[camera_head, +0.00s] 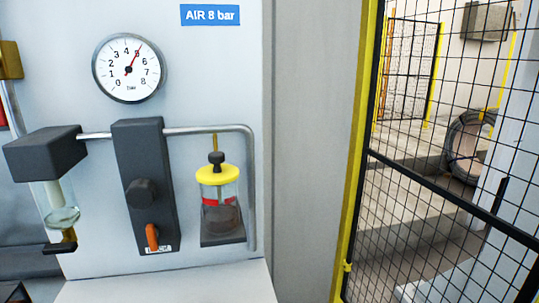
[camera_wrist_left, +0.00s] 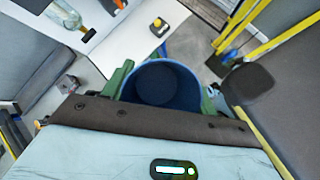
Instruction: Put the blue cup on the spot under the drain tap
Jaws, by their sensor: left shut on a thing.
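The blue cup (camera_wrist_left: 160,84) shows in the left wrist view, seen from above into its open top. My left gripper (camera_wrist_left: 163,88) is shut on it, with a green finger at each side. The cup and the left gripper are not in the head view. The drain tap (camera_head: 68,236) is a small brass piece under a clear bowl (camera_head: 60,205) at the left of the head view. The bowl (camera_wrist_left: 68,15) and brass tap (camera_wrist_left: 88,34) also show at the top left of the wrist view. I cannot make out a marked spot under the tap.
A pale shelf (camera_head: 165,286) runs below the wall unit. A dark valve block (camera_head: 143,180) with an orange lever (camera_head: 152,237) stands beside the bowl. A yellow-capped jar (camera_head: 219,200) hangs right of it. A yellow-framed mesh fence (camera_head: 357,150) borders the right.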

